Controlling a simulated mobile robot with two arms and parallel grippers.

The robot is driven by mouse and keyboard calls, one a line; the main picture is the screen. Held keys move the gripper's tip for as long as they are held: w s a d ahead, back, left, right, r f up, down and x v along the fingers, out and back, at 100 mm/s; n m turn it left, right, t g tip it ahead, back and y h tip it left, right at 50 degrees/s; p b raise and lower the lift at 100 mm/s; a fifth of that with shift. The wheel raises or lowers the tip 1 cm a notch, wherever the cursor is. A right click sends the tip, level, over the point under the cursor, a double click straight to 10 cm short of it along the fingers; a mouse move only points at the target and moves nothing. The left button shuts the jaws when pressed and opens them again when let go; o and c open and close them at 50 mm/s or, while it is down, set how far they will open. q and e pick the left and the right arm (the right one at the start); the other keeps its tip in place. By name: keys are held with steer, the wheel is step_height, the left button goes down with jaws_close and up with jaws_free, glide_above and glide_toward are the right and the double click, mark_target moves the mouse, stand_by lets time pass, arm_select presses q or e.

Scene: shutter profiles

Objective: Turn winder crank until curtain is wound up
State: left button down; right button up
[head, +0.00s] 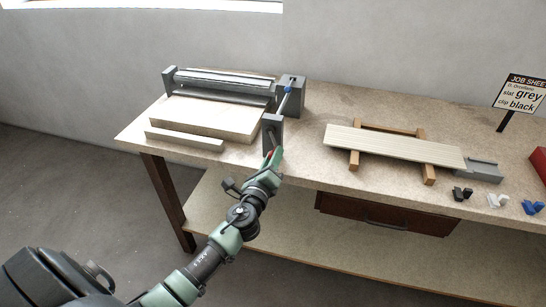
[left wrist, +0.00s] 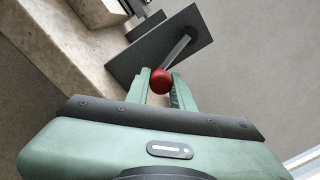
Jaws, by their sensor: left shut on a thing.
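The winder stands at the back left of the bench, with a long grey roller (head: 220,84) between dark end blocks. A thin shaft with a blue collar (head: 287,89) runs from the right block to a grey plate (head: 272,131) near the front edge. The crank's metal arm (left wrist: 177,52) lies in front of this plate in the left wrist view and ends in a red knob (left wrist: 161,81). My left gripper (head: 272,158) is shut on the red knob, with one finger on each side. I cannot clearly tell how much curtain is wound on the roller.
A pale board (head: 215,115) and a narrow strip (head: 185,139) lie before the roller. Right of the winder, pale slats (head: 390,145) rest on a wooden frame beside a grey block (head: 484,171). Small clips (head: 497,200) and a job sheet (head: 522,92) are at the right.

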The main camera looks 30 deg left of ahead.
arm_select(q)
steer(key=c, duration=1.3)
jaws_free()
steer(key=shift+w+d+r, duration=0.1)
steer(key=shift+r, duration=0.3)
steer(key=shift+o, duration=0.5)
steer(key=shift+f, duration=0.1)
steer(key=shift+f, duration=0.1)
steer(key=shift+s+f, duration=0.1)
steer(key=shift+s, duration=0.3)
steer(key=b+v, duration=0.1)
steer(key=v, duration=0.6)
steer(key=shift+d, duration=0.1)
